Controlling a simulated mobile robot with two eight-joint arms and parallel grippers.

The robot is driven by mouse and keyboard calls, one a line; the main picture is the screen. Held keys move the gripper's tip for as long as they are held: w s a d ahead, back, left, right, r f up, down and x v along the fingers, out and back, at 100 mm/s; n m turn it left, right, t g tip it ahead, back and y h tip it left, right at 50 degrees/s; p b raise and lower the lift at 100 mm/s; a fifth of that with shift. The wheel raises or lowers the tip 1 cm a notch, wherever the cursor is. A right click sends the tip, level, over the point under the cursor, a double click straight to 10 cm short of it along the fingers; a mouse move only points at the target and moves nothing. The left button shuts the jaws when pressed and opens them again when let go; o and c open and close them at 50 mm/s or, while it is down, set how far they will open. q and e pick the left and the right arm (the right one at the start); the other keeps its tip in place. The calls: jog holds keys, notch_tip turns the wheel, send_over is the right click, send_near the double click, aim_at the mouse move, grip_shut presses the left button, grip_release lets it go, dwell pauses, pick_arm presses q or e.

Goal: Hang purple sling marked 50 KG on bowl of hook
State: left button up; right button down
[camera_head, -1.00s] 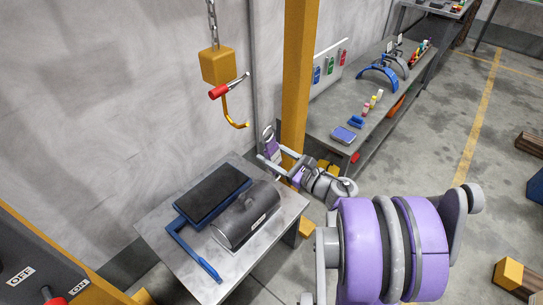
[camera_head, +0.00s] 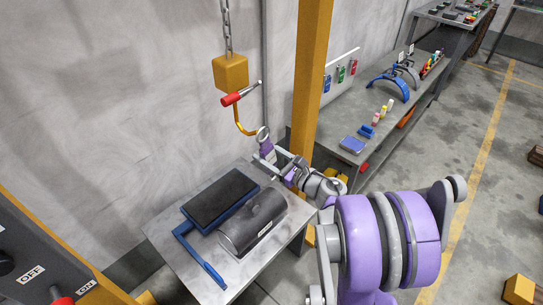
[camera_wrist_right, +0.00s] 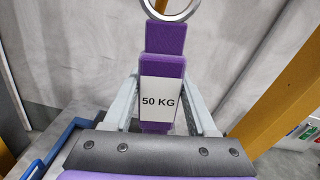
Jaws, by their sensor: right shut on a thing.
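The purple sling (camera_head: 266,149) is upright in my right gripper (camera_head: 274,158), with its metal ring (camera_head: 262,133) on top. In the right wrist view the sling's white "50 KG" label (camera_wrist_right: 160,97) faces me between the fingers of my right gripper (camera_wrist_right: 162,110). The ring is cut off at the top there. The orange-yellow hook (camera_head: 240,122) hangs under a yellow block. In the head view the ring appears right beside the hook's tip; I cannot tell whether they touch. A red-ended lever (camera_head: 231,99) crosses above the hook's bowl. My left gripper is out of view.
The yellow block (camera_head: 230,72) hangs on a chain. Below is a metal table (camera_head: 165,225) with a dark cylinder (camera_head: 252,222) and a blue-framed black pad (camera_head: 220,198). A yellow post (camera_head: 312,80) stands close behind my right gripper. A control panel (camera_head: 35,262) is at lower left.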

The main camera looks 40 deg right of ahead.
jog(key=w+f+b, duration=0.2)
jog(key=w+f, duration=0.1)
jog(key=w, duration=0.3)
jog(key=shift+w+a+f, duration=0.15)
jog(key=shift+w+a, duration=0.05)
jog(key=shift+a, duration=0.1)
dwell(0.6)
dwell(0.6)
jog(key=shift+c, duration=0.6)
grip_release()
